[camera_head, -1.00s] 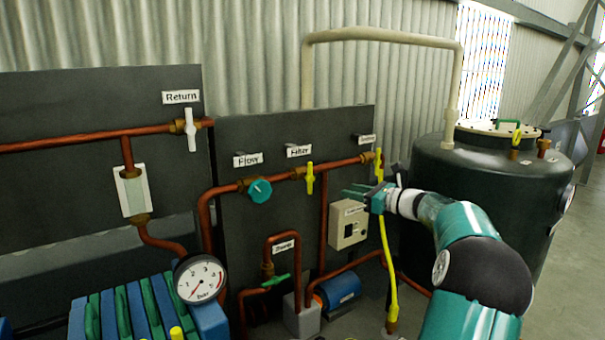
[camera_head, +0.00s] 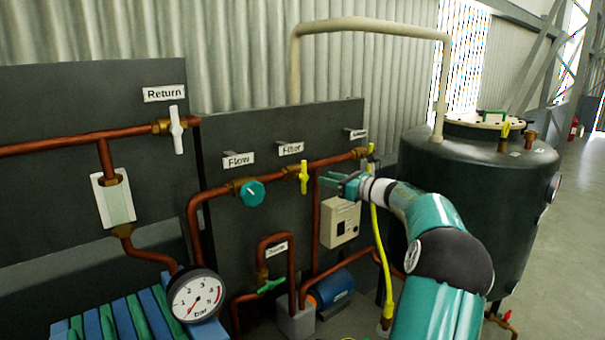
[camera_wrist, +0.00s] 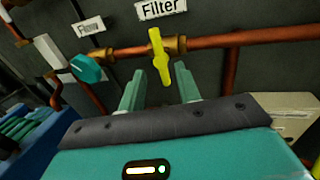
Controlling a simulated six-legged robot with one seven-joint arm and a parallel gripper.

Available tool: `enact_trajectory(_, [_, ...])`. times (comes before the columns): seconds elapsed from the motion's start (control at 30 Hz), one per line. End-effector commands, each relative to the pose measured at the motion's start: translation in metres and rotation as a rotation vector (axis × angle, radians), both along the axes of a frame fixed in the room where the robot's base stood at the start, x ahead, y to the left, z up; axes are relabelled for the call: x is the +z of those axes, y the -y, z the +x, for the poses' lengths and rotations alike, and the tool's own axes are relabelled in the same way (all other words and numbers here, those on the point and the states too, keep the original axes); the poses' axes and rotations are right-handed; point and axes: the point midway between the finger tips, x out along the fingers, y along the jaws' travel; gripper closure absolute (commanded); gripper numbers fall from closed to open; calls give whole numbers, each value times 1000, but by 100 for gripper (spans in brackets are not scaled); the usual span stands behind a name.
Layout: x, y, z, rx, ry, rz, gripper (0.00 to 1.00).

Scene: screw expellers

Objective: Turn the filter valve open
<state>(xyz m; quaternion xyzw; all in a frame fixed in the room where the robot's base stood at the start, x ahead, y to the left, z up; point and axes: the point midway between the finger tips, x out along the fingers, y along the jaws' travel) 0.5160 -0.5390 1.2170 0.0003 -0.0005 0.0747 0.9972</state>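The filter valve has a yellow lever handle (camera_head: 304,177) that stands roughly upright, across the copper pipe, below the "Filter" label (camera_head: 291,149). In the wrist view the yellow handle (camera_wrist: 160,57) is ahead of my gripper (camera_wrist: 160,88), in line with the gap between the two teal fingers. The fingers are apart and nothing is between them. In the head view my gripper (camera_head: 335,181) is to the right of the handle, pointing left, and looks clear of it.
The teal flow knob (camera_head: 252,193) is left of the filter valve. Another yellow valve handle (camera_head: 371,155) is to its right, close to my arm.

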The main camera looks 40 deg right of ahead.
Motion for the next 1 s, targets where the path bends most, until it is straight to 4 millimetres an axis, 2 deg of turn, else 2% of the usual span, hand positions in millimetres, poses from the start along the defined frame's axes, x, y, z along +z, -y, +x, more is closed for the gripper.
enact_trajectory(0.03, [-1, -4, 12, 5, 1, 1, 67])
enact_trajectory(0.2, [0, -9, 46, 4, 2, 0, 67])
enact_trajectory(0.43, [0, -15, 85, 4, 1, -1, 67])
enact_trajectory(0.6, [0, -17, 97, 3, 1, 0, 67])
enact_trajectory(0.87, [0, -17, 98, 2, 1, 0, 67])
enact_trajectory(1.0, [0, -17, 98, 2, 1, 0, 94])
